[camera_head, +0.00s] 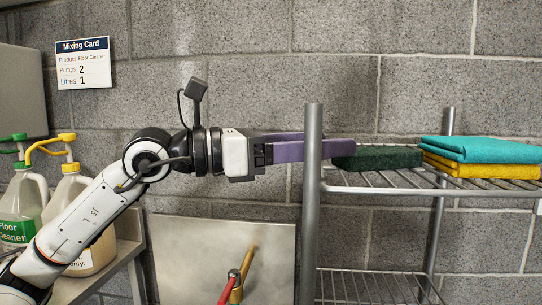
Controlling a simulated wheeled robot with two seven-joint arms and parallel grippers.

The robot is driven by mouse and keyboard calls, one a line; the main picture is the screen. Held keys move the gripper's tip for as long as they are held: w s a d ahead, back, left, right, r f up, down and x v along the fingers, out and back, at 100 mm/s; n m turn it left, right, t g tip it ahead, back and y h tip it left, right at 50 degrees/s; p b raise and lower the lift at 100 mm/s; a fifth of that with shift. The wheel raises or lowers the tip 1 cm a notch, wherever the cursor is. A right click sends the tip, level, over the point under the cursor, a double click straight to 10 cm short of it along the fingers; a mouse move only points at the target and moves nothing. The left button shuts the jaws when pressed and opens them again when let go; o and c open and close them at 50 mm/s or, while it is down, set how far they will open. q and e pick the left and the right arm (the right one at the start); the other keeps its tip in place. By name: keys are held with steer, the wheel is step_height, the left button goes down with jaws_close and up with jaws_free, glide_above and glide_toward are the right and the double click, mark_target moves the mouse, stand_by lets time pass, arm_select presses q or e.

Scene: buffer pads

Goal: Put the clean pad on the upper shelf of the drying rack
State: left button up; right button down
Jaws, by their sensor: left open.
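A dark green pad (378,158) lies flat on the wire upper shelf (430,190) of the drying rack, at its left end. My left gripper (335,149) comes in level from the left, its purple fingers passing behind the rack's near left post (311,215). The jaws are open, and the fingertips are at the pad's left end. I cannot tell whether they touch it. The post hides part of the fingers. My right gripper is not in view.
Folded teal (480,150) and yellow (485,168) cloths lie on the same shelf, right of the pad. The lower shelf (370,287) looks empty where visible. Pump bottles (28,200) stand at left. Red and yellow handles (236,280) show below. A mixing card (83,63) hangs on the block wall.

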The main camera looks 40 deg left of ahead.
arm_select(q)
steer(key=b+v, duration=0.2)
steer(key=v, duration=0.6)
steer(key=shift+s+a, duration=0.15)
steer(key=shift+f, duration=0.1)
